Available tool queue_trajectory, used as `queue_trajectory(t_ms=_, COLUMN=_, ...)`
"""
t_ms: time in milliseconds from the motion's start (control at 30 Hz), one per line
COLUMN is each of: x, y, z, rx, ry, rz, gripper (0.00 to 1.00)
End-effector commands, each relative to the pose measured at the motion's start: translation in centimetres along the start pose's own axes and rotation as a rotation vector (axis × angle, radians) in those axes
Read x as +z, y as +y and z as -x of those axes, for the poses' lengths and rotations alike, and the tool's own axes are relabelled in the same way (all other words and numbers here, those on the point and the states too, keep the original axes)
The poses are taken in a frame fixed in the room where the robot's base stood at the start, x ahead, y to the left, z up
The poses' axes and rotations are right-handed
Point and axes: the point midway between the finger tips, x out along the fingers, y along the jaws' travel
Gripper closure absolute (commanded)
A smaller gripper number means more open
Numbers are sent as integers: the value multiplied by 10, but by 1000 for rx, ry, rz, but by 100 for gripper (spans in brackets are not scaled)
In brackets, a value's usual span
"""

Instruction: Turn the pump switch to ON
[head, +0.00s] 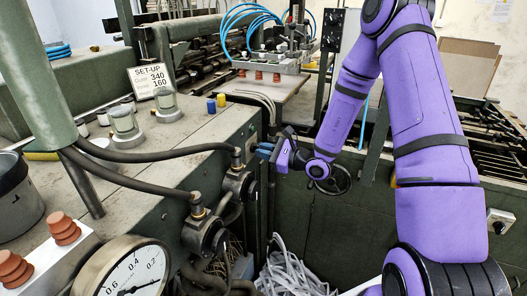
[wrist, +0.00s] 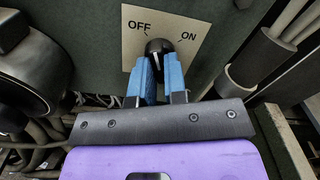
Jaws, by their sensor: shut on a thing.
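The pump switch is a black knob (wrist: 158,47) on a pale plate (wrist: 187,28) marked OFF on the left and ON on the right, seen in the wrist view. My gripper (wrist: 160,72) has its two blue fingers closed around the knob. The knob sits between the two words, and its exact pointing direction is hard to tell behind the fingers. In the head view my gripper (head: 264,151) reaches the side of the green machine (head: 150,215), and the switch is hidden there.
Black hoses with valve fittings (head: 238,180) stand just left of my gripper. A pressure gauge (head: 125,270) is at the lower left. In the wrist view a grey pipe (wrist: 255,60) runs close on the right and a round dark fitting (wrist: 35,65) is at left.

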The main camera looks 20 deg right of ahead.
Motion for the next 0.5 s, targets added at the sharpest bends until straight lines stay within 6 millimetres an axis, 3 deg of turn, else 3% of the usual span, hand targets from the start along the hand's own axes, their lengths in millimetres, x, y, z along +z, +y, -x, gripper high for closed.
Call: queue_trajectory(t_ms=500, x=0, y=1, z=1, rx=-1, ry=1, rz=-491, gripper=100)
